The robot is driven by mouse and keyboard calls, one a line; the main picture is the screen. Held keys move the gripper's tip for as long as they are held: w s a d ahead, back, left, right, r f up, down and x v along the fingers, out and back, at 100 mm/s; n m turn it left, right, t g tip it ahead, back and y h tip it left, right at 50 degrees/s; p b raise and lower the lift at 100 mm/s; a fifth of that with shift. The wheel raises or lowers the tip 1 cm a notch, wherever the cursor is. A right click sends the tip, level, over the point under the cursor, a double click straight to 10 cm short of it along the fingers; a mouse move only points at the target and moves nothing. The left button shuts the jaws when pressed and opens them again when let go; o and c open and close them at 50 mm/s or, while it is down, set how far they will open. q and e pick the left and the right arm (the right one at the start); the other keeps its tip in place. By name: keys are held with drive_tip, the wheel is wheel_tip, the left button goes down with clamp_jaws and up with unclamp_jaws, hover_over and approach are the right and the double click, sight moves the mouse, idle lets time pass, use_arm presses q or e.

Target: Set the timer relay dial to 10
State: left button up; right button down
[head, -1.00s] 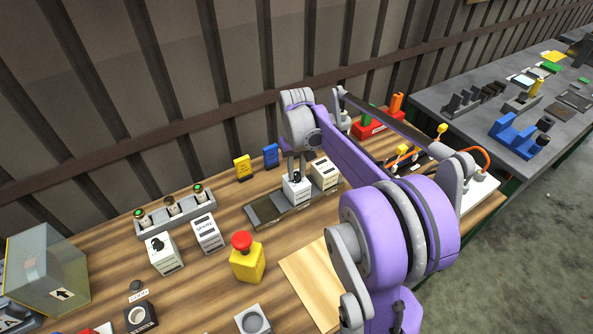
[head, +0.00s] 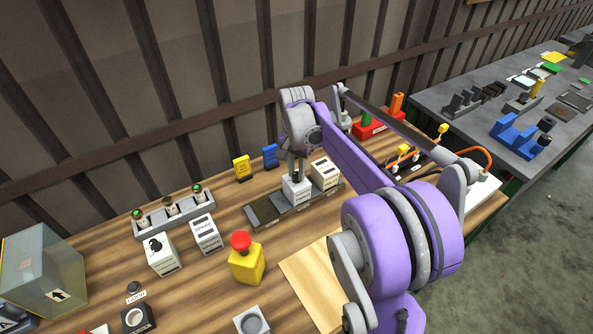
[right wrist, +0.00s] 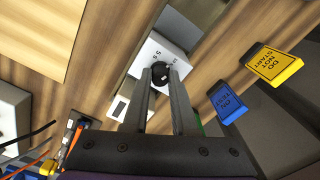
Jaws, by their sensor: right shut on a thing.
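The timer relay (head: 296,191) is a white box seated on the dark rail tray (head: 262,213) in the middle of the bench in the head view. Its black dial (right wrist: 160,73) sits on the relay's white top face (right wrist: 157,50) in the right wrist view. My right gripper (head: 296,172) comes down from above, and its two fingers are shut on the dial, one on each side. In the wrist view the fingertips (right wrist: 161,75) touch the dial; its scale marks are too small and partly covered to read. My left gripper is not in view.
A second white module (head: 324,173) stands right beside the relay on the rail. Yellow (head: 242,168) and blue (head: 271,155) tags stand behind. A yellow block with red button (head: 246,262) and two spare white boxes (head: 206,234) stand to the left. Bare wood lies between them.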

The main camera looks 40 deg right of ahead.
sight(297, 173)
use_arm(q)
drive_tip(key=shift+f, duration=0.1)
use_arm(e)
drive_tip(key=shift+m, duration=0.6)
drive_tip(key=c, duration=0.7)
unclamp_jaws()
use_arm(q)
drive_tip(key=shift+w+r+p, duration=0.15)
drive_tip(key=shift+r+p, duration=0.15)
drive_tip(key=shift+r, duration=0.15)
use_arm(e)
wheel_tip(297, 173, up, 11)
drive_tip(key=shift+f, duration=0.1)
